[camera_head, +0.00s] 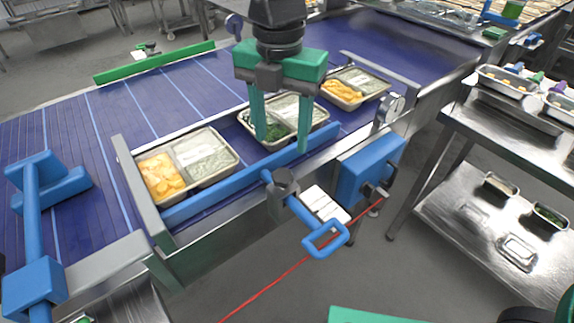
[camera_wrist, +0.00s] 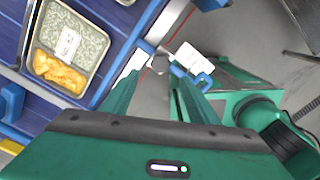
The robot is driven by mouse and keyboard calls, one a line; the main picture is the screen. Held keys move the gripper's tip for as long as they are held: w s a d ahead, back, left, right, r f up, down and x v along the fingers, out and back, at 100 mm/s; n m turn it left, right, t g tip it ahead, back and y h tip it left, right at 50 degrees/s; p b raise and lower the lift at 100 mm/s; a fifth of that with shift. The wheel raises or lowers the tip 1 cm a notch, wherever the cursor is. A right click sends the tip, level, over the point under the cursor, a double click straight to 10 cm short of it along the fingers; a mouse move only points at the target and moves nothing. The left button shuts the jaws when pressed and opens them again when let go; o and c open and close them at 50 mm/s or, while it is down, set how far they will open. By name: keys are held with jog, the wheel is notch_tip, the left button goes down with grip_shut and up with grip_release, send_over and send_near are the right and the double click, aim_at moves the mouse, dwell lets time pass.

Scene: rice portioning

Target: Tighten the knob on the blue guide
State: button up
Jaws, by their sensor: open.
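The blue guide (camera_head: 250,172) is a long bar along the near edge of the conveyor, and it also shows in the wrist view (camera_wrist: 133,40). A dark grey knob (camera_head: 284,181) sits at its outer side, with a blue looped handle (camera_head: 325,239) below it. In the wrist view the knob (camera_wrist: 160,64) appears between my fingertips, with the handle (camera_wrist: 203,82) to its right. My green gripper (camera_head: 283,143) is open, pointing down above the guide. Its fingers hold nothing and appear apart from the knob. Their exact height above it is unclear.
Food trays (camera_head: 190,165) stand on the blue belt (camera_head: 60,125) behind the guide. A blue box (camera_head: 368,172) and a dial (camera_head: 393,108) are right of the knob. A white item (camera_head: 326,205) lies behind the handle. A steel table (camera_head: 500,125) stands at right.

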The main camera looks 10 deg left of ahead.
aim_at(283, 174)
notch_tip(283, 174, down, 10)
jog(key=shift+r, duration=0.1)
dwell(0.4)
